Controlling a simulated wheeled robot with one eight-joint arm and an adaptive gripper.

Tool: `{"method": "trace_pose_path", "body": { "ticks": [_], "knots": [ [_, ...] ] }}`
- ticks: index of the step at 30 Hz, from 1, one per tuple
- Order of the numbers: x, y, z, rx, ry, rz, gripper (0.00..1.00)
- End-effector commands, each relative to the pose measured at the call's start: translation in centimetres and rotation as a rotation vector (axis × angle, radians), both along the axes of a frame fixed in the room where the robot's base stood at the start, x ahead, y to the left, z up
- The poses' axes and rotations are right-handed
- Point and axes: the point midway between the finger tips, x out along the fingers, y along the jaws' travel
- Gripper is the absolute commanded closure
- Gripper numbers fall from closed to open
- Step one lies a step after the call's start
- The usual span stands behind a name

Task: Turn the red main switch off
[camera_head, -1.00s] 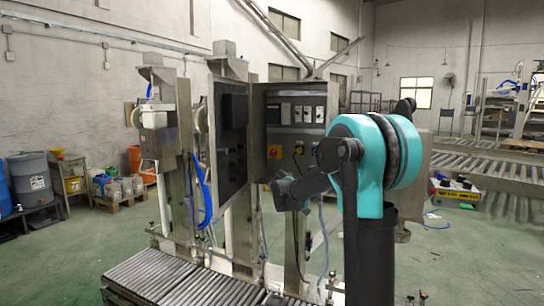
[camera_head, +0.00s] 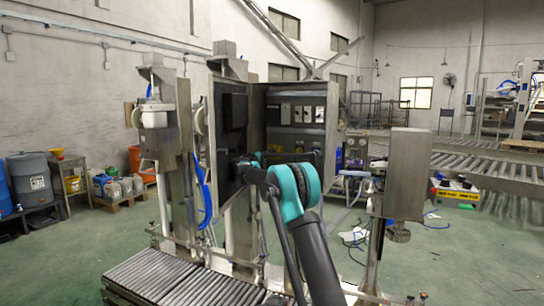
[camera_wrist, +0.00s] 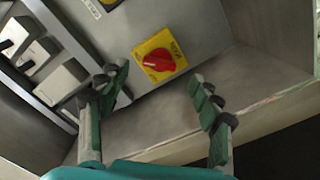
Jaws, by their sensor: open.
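The red main switch (camera_wrist: 159,61) is a red rotary knob on a yellow square plate (camera_wrist: 172,45), set in a grey metal panel. It shows in the wrist view, a little above the middle. My gripper (camera_wrist: 160,95) is open, with one finger on each side of the knob in the picture. The fingers appear apart from the knob and nothing is between them. In the head view my arm hides the switch and my gripper's fingers in front of the open control cabinet (camera_head: 296,114).
The cabinet's open door (camera_head: 229,140) stands to the left of the panel. In the wrist view, white switch modules (camera_wrist: 60,82) sit to the left and a metal ledge (camera_wrist: 255,85) lies to the right. A roller conveyor (camera_head: 185,285) runs below the cabinet.

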Motion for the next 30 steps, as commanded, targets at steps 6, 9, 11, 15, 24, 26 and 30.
{"method": "trace_pose_path", "body": {
  "ticks": [6,9,11,15,24,26,30],
  "knots": [
    [2.9,-1.8,-0.1,0.000,0.001,-0.002,0.35],
    [3.9,-2.3,-0.1,0.000,0.001,-0.001,0.35],
    [4.3,-2.5,0.0,0.001,0.001,0.000,0.35],
    [4.8,-2.8,0.0,0.001,0.001,0.000,0.35],
    [4.8,-2.9,0.0,0.001,0.001,0.000,0.39],
    [4.8,-2.9,0.0,0.001,0.001,0.000,0.46],
    [4.8,-2.9,0.0,0.001,0.001,0.000,0.64]
  ]
}}
